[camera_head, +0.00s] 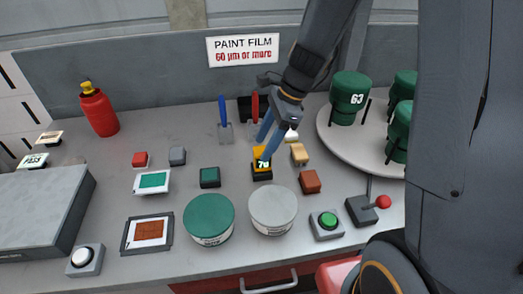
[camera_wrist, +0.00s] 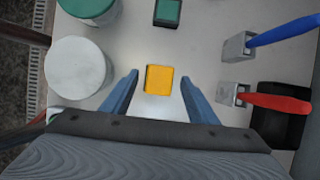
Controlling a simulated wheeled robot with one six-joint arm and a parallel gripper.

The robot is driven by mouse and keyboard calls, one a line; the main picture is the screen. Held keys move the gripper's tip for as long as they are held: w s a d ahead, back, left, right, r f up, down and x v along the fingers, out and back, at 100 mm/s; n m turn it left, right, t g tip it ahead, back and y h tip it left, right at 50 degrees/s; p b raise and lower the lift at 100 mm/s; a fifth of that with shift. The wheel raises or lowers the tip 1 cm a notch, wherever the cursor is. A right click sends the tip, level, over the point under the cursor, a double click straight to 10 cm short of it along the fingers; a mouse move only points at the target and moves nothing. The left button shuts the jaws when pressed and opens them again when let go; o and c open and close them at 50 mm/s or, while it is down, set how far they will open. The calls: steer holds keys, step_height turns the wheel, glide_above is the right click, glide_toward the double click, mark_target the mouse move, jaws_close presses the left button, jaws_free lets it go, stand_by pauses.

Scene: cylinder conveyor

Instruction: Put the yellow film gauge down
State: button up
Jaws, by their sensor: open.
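The yellow film gauge (camera_head: 262,160) is a small block with a dark lower part and a display that seems to read 76. It stands on the bench behind the grey-white round tin. In the wrist view its yellow top (camera_wrist: 160,79) lies ahead, between the lines of the two blue fingers. My gripper (camera_head: 266,145) is open, with its fingertips close to the gauge in the head view. In the wrist view my gripper (camera_wrist: 158,88) has clear gaps on both sides of the gauge. Whether the gauge's underside touches the bench is hard to see.
A green tin (camera_head: 208,218) and a grey-white tin (camera_head: 273,209) stand in front. A dark green block (camera_head: 210,177) is left, a brown block (camera_head: 310,181) right. Blue-handled (camera_head: 223,115) and red-handled (camera_head: 255,108) scrapers stand behind. A round turntable (camera_head: 360,150) holds green cylinders.

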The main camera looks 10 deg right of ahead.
steer(key=b+v, duration=0.1)
steer(key=v, duration=0.7)
steer(key=s+d+f+n+h, duration=0.2)
steer(key=s+n, duration=0.3)
steer(key=n, duration=0.4)
steer(key=s+d+f+n+t+h, duration=0.1)
steer(key=s+d+f+n+h, duration=0.1)
steer(key=s+n, duration=0.4)
step_height(320, 180, down, 2)
steer(key=d+n, duration=0.1)
steer(key=n, duration=0.2)
steer(key=shift+h, duration=0.3)
